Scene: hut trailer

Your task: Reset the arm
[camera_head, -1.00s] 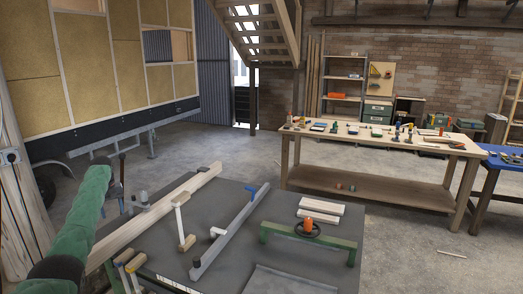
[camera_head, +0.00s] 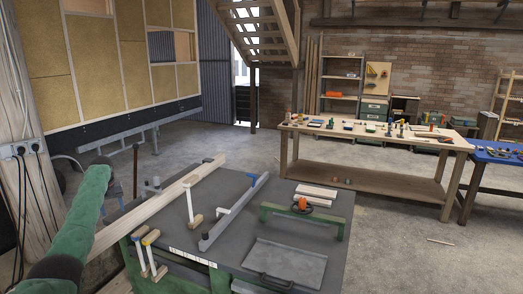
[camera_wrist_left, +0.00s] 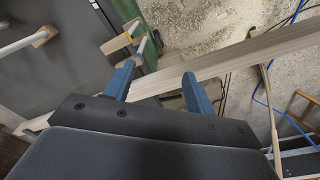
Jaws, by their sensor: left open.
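My green left arm (camera_head: 88,205) reaches in from the left in the head view, beside the left end of the grey workbench top (camera_head: 225,200). I cannot make out its fingers there. In the left wrist view my left gripper (camera_wrist_left: 157,76) has its two blue fingers apart, with nothing held between them. A long wooden beam (camera_wrist_left: 230,62) passes across that view beyond the fingers; whether they touch it I cannot tell. The same beam (camera_head: 165,192) lies along the bench's left side in the head view. My right gripper is not in view.
Clamps with wooden pads (camera_head: 145,255), a grey metal bar (camera_head: 235,213), a green frame with a handwheel (camera_head: 303,207) and a tray (camera_head: 285,262) are on the bench. A wooden table with tools (camera_head: 375,131) stands behind. The concrete floor between is mostly clear.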

